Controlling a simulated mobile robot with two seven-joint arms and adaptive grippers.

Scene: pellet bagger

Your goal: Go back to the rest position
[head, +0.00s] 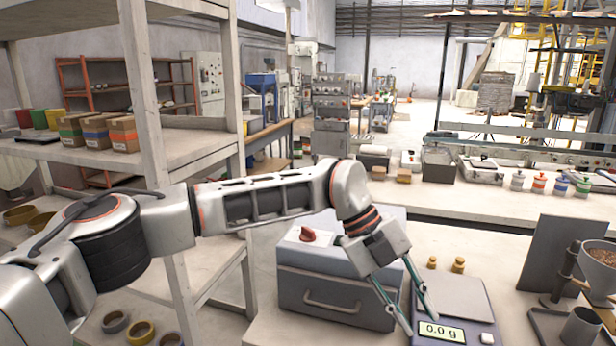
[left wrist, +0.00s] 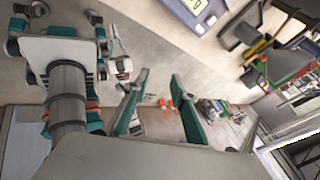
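My left arm comes in from the left in the head view, and its gripper (head: 418,322) points down in front of the scale. The two thin teal-edged fingers are apart with nothing between them. In the left wrist view the same gripper (left wrist: 160,80) is open and empty, with the floor and small blurred things beyond. The scale (head: 460,300) reads 0.0 g and is partly hidden by the fingers; its display also shows in the left wrist view (left wrist: 196,7).
A grey case (head: 335,285) with a red knob stands left of the scale. Two brass weights (head: 457,265) stand behind it. A dark upright panel (head: 565,258) and a bowl of pellets (head: 598,265) are at the right. A shelf with cardboard boxes (head: 122,132) stands at the left.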

